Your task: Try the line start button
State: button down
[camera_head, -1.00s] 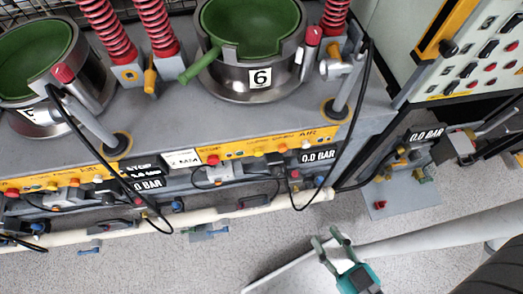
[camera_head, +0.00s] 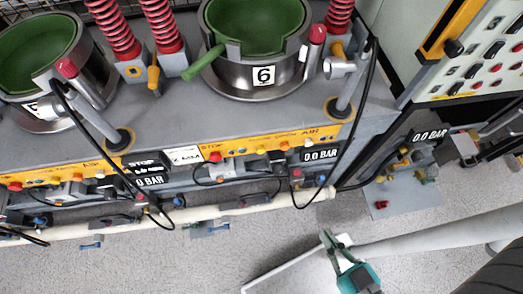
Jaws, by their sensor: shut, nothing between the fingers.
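My gripper (camera_head: 330,238) is at the bottom centre right, above the grey floor and in front of the press bench. Its fingers are together and hold nothing. It is apart from every button. A control panel (camera_head: 486,62) at the upper right carries several red, black and white controls. A yellow button strip (camera_head: 240,146) with several small coloured buttons and a red one (camera_head: 215,156) runs along the bench front. The lettering is too small to tell which button is the line start.
The grey bench (camera_head: 235,115) holds green-lined round presses, one marked 6 (camera_head: 263,76). Black hoses (camera_head: 359,120) hang over its front. A cream pipe (camera_head: 270,205) runs low along it. A grey plate (camera_head: 399,199) with fittings lies at the right. The floor (camera_head: 170,270) in front is clear.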

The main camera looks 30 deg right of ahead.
aim_at(260, 149)
jog(key=k+z, duration=0.75)
jog(key=z, duration=0.25)
